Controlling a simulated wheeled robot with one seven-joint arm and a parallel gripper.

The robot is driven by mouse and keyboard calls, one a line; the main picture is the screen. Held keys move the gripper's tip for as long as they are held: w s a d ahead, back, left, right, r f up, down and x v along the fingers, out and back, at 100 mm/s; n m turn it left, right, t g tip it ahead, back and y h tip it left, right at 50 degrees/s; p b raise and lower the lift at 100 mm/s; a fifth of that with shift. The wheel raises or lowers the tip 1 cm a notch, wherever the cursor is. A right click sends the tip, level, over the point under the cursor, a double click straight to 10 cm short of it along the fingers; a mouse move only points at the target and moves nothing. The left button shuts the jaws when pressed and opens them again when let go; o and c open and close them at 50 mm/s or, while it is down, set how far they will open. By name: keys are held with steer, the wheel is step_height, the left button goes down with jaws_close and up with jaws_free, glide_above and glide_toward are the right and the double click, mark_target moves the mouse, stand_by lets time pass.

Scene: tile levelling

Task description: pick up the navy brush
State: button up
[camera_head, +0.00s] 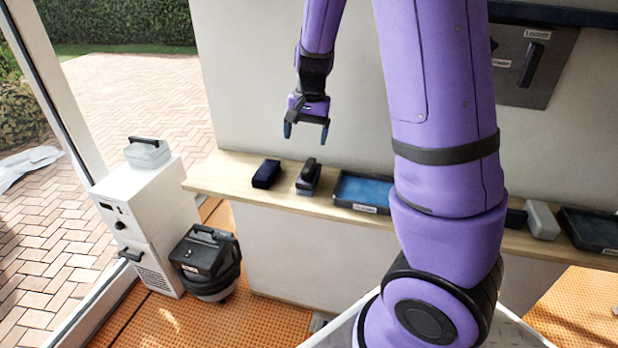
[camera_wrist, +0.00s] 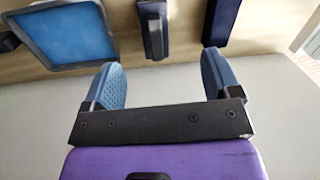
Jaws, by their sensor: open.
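The brush (camera_head: 308,178) stands on the wooden shelf, with a dark handle on top and a bluish lower part. It also shows at the top middle of the wrist view (camera_wrist: 154,30), partly cut off by the frame. My gripper (camera_head: 306,130) is open and empty, fingers pointing down, above the shelf near the brush. In the wrist view its two blue finger pads (camera_wrist: 162,68) are wide apart, with the brush beyond the gap between them. Nothing touches the fingers.
A plain navy block (camera_head: 266,174) lies left of the brush on the shelf (camera_head: 232,182). A blue-floored tray (camera_head: 362,190) is close on its right. A pale block (camera_head: 542,220) and another tray (camera_head: 590,232) stand farther right. The wall rises behind.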

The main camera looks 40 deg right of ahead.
mark_target(309, 173)
steer(key=shift+m+g+h, duration=0.3)
steer(key=shift+m+h, duration=0.2)
steer(key=shift+m, duration=0.2)
steer(key=d+f, duration=0.1)
steer(key=w+f, duration=0.1)
steer(key=w+d+f, duration=0.1)
steer(key=f, duration=0.1)
steer(key=shift+w+d+f, duration=0.1)
steer(key=shift+d, duration=0.25)
step_height(309, 173, down, 11)
steer(key=shift+w+r, duration=0.1)
steer(key=c, duration=1.2)
steer(key=shift+o, duration=0.2)
steer(key=shift+r, duration=0.1)
